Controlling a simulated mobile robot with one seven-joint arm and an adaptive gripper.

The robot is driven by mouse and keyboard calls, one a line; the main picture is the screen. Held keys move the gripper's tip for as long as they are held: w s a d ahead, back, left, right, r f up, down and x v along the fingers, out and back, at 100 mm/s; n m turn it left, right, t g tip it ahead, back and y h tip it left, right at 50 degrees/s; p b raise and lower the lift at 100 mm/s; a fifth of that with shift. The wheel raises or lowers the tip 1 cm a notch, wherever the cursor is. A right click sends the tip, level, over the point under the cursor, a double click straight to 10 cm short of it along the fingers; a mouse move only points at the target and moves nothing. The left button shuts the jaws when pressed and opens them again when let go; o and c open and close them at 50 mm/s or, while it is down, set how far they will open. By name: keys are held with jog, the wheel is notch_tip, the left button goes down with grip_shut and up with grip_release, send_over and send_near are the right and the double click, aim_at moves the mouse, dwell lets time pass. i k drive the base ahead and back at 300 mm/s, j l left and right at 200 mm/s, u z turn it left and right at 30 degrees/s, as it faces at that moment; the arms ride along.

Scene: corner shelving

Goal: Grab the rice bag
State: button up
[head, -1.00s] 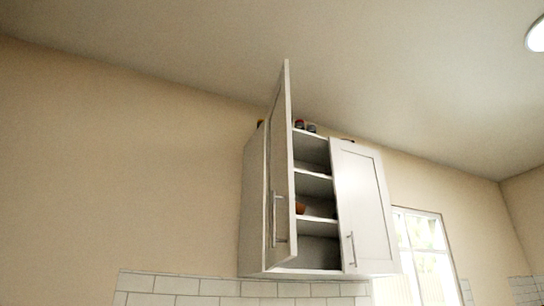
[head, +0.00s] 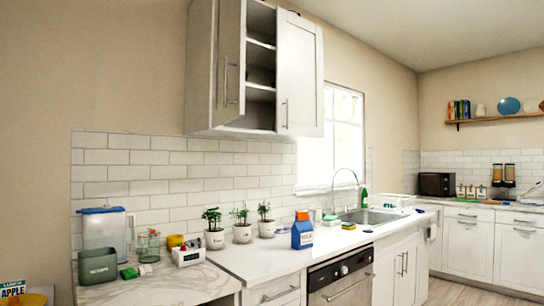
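My gripper is not in the head view. A blue package with a white label and an orange top (head: 302,232) stands upright near the counter's front edge, left of the sink. Its print is too small to read for sure, so I cannot tell whether it is the rice bag. No other package is clearly a rice bag. The wall cabinet (head: 302,75) above has its left door open, and its shelves are dark inside.
Three potted plants (head: 242,232) line the wall beside the package. A clock (head: 188,256), glass jars (head: 149,246), a pitcher (head: 103,230) and a green-grey container (head: 97,266) stand left. The dishwasher (head: 340,284) is below the counter. Floor shows at lower right.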

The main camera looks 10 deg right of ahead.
aim_at(301, 233)
jog(key=i+l+u, duration=0.3)
jog(key=i+l, duration=1.6)
jog(key=l, duration=0.15)
jog(key=i+l, duration=0.1)
jog(key=i, duration=0.25)
jog(key=i+l, duration=0.15)
jog(key=i, duration=0.2)
